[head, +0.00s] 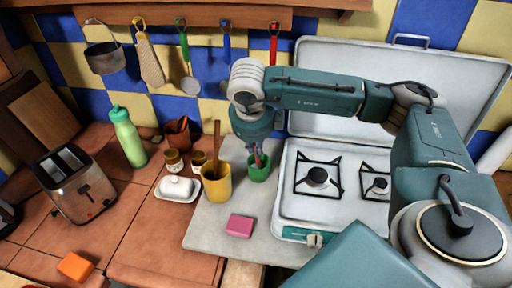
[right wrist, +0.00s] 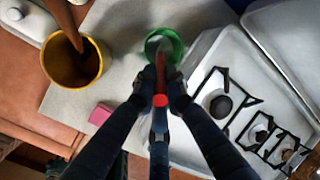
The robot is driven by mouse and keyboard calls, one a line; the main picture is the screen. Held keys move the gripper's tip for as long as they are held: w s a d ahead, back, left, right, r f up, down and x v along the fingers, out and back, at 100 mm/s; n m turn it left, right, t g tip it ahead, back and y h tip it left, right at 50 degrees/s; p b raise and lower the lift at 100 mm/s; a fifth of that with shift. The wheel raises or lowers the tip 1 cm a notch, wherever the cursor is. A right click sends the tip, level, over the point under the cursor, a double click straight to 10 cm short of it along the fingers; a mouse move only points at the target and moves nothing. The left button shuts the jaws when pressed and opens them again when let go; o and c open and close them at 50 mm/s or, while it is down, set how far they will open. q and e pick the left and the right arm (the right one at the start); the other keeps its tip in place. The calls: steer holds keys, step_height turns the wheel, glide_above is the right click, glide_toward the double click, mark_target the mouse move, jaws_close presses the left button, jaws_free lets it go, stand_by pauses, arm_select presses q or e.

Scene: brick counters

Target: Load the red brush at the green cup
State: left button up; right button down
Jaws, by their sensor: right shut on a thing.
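The green cup (head: 259,168) stands on the grey slab left of the stove; it also shows in the right wrist view (right wrist: 164,43). My right gripper (head: 256,150) points down just above the cup. In the right wrist view its fingers (right wrist: 160,88) are shut on the red brush (right wrist: 160,99). The brush's lower end reaches down at the cup's mouth. I cannot tell how deep it sits inside the cup. My left gripper is not in view.
A yellow cup (head: 217,185) with a wooden stick stands close left of the green cup. A pink block (head: 239,226) lies in front. The open-lidded stove (head: 290,215) is at the right. A white butter dish (head: 178,190) is farther left.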

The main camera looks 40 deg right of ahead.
steer(key=shift+w+r+p, duration=0.1)
steer(key=shift+r+p, duration=0.4)
steer(key=shift+r, duration=0.45)
steer(key=shift+r+p, duration=1.05)
steer(key=shift+r, duration=1.45)
